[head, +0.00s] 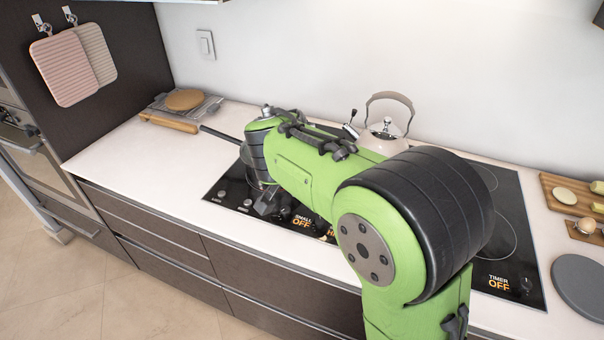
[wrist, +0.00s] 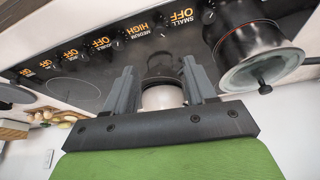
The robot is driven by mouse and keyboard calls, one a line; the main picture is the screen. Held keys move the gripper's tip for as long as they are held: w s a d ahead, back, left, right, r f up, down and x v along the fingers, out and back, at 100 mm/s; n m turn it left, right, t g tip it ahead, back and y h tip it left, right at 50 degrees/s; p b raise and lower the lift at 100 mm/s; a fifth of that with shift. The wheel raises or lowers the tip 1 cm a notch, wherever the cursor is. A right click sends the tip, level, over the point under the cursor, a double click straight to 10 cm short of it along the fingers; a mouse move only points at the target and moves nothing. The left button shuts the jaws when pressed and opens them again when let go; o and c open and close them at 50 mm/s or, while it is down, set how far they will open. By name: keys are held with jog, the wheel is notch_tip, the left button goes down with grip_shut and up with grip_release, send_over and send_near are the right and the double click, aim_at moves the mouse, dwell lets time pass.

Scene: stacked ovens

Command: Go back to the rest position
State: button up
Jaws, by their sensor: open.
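My gripper (wrist: 160,84) is open, with its two dark fingers spread apart over the black cooktop (wrist: 85,75). In the head view only a dark finger of my gripper (head: 267,203) shows below the end of my green arm, near the cooktop's front left part; my arm hides the rest. A pale round thing (wrist: 163,98) shows between the fingers in the wrist view; I cannot tell whether they touch it. A pot with a lid (wrist: 262,68) stands to the right of the fingers in that view, apart from them.
A pale kettle (head: 386,133) stands at the back of the cooktop. A long dark handle (head: 220,135) reaches left from behind my arm. A rolling pin (head: 168,123) lies on the left counter, which has free room. A cutting board (head: 560,205) with food lies right.

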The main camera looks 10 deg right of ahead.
jog(key=s+d+r+n+t+y, duration=0.1)
jog(key=s+d+r+n, duration=0.15)
jog(key=s, duration=0.45)
jog(key=s+d+r+n, duration=0.2)
jog(key=s+d+r, duration=0.1)
jog(key=s, duration=0.4)
jog(key=s+a+f+n+t+y, duration=0.1)
jog(key=s+f+n, duration=0.1)
jog(key=s, duration=0.8)
jog(key=shift+f+n+y, duration=0.3)
jog(key=shift+n+y, duration=0.1)
jog(key=shift+n, duration=0.45)
